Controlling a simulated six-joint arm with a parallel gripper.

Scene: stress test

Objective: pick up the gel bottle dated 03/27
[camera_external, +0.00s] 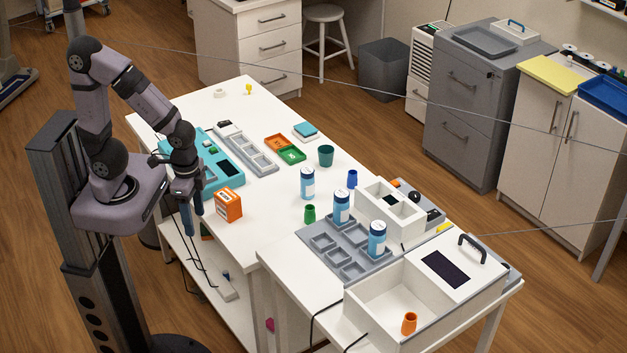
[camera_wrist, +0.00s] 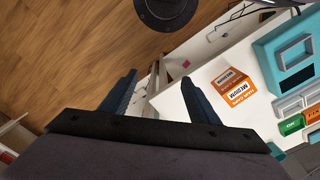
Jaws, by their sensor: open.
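Three similar blue bottles with white labels stand upright in the external view. One bottle (camera_external: 307,183) is on the white table; a second bottle (camera_external: 341,206) and a third bottle (camera_external: 377,238) stand on the grey compartment tray (camera_external: 315,262). Their dates are too small to read, so I cannot tell which is 03/27. My gripper (camera_external: 193,214) points down at the table's left edge, open and empty, well left of all three bottles. It also shows in the wrist view (camera_wrist: 158,82), where no bottle is seen.
An orange box (camera_external: 229,205) stands right beside my gripper. A teal device (camera_external: 222,172) lies behind it. A white divided box (camera_external: 404,228) is right of the tray.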

